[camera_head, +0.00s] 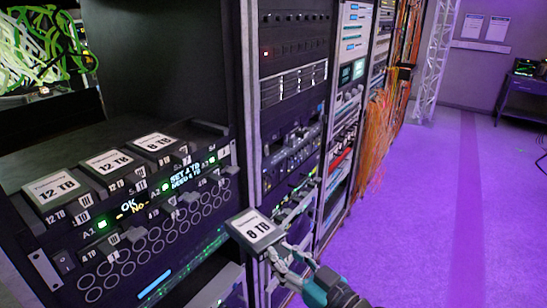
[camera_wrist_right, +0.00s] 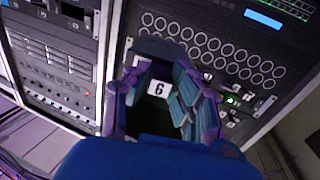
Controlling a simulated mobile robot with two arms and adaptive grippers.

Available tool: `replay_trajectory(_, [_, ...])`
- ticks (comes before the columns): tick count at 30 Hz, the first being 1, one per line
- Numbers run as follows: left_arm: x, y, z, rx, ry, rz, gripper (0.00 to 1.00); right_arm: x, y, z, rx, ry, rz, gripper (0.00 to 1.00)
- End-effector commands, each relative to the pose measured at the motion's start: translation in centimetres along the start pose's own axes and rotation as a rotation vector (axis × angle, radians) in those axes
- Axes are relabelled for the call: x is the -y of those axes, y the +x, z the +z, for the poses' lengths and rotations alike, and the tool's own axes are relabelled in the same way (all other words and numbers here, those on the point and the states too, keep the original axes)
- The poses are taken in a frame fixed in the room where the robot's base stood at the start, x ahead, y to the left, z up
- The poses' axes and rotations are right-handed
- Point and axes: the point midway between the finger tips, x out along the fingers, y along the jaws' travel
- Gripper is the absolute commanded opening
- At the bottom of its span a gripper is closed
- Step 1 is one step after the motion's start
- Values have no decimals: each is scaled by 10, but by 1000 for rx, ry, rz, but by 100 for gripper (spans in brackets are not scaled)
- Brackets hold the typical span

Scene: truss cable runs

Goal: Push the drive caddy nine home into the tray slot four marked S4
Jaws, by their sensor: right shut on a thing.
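My right gripper (camera_head: 284,256) is shut on a dark drive caddy (camera_head: 255,230) with a white "8 TB" label, held in front of the rack and right of the tray. In the right wrist view, my right gripper's fingers (camera_wrist_right: 165,98) close around the caddy (camera_wrist_right: 158,104); its number looks like a 6, but this view is upside down relative to the head view, so it fits a 9. The tray (camera_head: 228,152) holds three caddies labelled 12 TB (camera_head: 56,188), 12 TB (camera_head: 112,162) and 8 TB (camera_head: 155,143). The rightmost bay (camera_head: 205,130) looks empty; its S4 mark is not clearly legible. My left gripper is out of view.
Lit green displays (camera_head: 128,208) and a panel of round holes (camera_head: 150,240) are on the tray unit's front. A rack post (camera_head: 248,110) stands close right of the tray. Orange cables (camera_head: 375,125) hang farther right. The purple floor (camera_head: 440,220) is open.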

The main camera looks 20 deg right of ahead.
Motion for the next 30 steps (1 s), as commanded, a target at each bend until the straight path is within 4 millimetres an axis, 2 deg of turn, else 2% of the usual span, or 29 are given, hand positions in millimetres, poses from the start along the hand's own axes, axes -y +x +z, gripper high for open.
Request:
replay_trajectory(1, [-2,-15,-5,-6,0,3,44,-12,16,-36,-9,-29,-63,0])
replay_trajectory(6, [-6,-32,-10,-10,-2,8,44,-43,45,-106,-6,-20,-196,0])
replay_trajectory(9, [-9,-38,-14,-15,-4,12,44,-58,50,-137,-6,-12,-230,0])
replay_trajectory(12, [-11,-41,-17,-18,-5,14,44,-67,52,-157,-6,-5,-245,0])
replay_trajectory(15, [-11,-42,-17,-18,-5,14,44,-72,53,-168,-7,-1,-252,0])
replay_trajectory(20, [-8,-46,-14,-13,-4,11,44,-73,58,-172,-9,4,-253,0])
replay_trajectory(30, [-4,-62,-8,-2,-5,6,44,-65,88,-172,-9,4,-253,0])
